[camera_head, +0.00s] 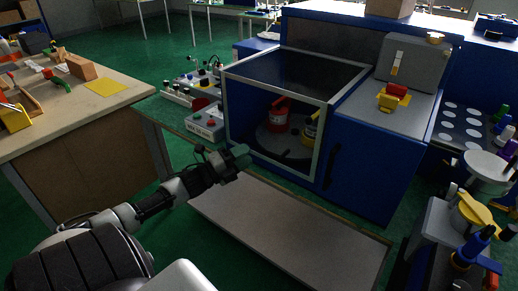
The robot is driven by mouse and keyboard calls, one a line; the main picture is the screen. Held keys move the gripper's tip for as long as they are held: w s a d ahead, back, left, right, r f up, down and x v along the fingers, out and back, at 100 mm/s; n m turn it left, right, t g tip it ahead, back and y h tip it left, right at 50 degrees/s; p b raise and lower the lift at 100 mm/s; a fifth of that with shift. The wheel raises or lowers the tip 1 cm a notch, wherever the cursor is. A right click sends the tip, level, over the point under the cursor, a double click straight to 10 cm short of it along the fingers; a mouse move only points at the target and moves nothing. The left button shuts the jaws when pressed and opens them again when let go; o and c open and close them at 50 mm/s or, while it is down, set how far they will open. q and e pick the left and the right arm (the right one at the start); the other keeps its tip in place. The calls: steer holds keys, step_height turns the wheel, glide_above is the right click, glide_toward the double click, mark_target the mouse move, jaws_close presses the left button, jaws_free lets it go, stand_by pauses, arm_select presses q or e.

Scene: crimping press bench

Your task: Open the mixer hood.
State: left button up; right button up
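The mixer hood (325,127) is a grey-framed box with clear panes on the front left of a blue machine, and it looks closed. Through its front pane I see a red container (278,115) and a partly hidden yellow one (309,130) on a round plate. A dark upright handle (332,166) is on the blue front just right of the frame. My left gripper (240,157) is in front of the hood's lower left corner; contact cannot be told. Its fingers are small and dark, so I cannot tell whether they are open. My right gripper is not in view.
A grey shelf (290,232) lies low in front of the machine. A control box with buttons (206,122) stands left of the hood. A wooden bench (60,123) is at the left. Equipment with a yellow lever (474,208) stands at the right. Green floor shows between them.

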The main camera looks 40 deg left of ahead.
mark_target(259, 148)
arm_select(q)
steer(key=shift+x, duration=2.75)
steer(key=shift+f, duration=0.1)
steer(key=shift+a, duration=0.1)
jaws_close()
